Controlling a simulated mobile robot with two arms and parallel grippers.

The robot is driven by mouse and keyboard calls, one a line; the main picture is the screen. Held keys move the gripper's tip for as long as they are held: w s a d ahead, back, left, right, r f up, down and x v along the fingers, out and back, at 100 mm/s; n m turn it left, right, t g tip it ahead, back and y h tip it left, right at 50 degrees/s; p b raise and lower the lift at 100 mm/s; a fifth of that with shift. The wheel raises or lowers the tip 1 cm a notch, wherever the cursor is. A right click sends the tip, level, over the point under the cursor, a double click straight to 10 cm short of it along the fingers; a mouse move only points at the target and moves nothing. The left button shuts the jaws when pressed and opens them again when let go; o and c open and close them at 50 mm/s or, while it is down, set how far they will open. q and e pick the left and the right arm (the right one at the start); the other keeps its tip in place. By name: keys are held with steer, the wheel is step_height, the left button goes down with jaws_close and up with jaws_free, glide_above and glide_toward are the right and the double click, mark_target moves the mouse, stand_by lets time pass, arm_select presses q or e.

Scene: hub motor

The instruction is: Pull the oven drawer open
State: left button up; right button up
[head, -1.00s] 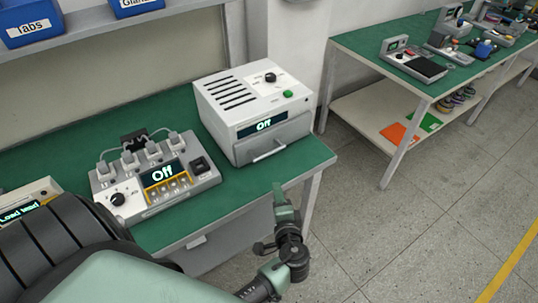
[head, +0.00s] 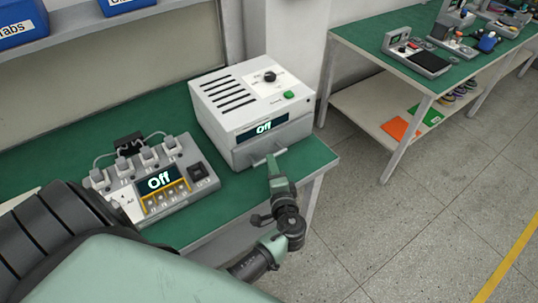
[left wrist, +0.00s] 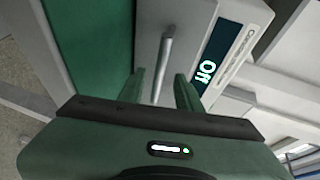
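The handle also shows in the left wrist view (left wrist: 165,57). My left gripper (head: 275,163) is at the oven front, in front of the handle and hiding part of it. In the left wrist view its two fingers (left wrist: 160,85) are apart, with the handle bar lined up between them. I cannot tell whether they touch it. My right gripper is not in view.
Blue bins (head: 22,24) sit on a shelf above. A second bench (head: 362,50) stands at the right. The floor between is clear.

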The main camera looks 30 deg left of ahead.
arm_select(q)
steer(key=x, duration=0.4)
steer(key=shift+w+a+f+p, duration=0.15)
steer(key=shift+p, duration=0.15)
jaws_close()
stand_by(1.1)
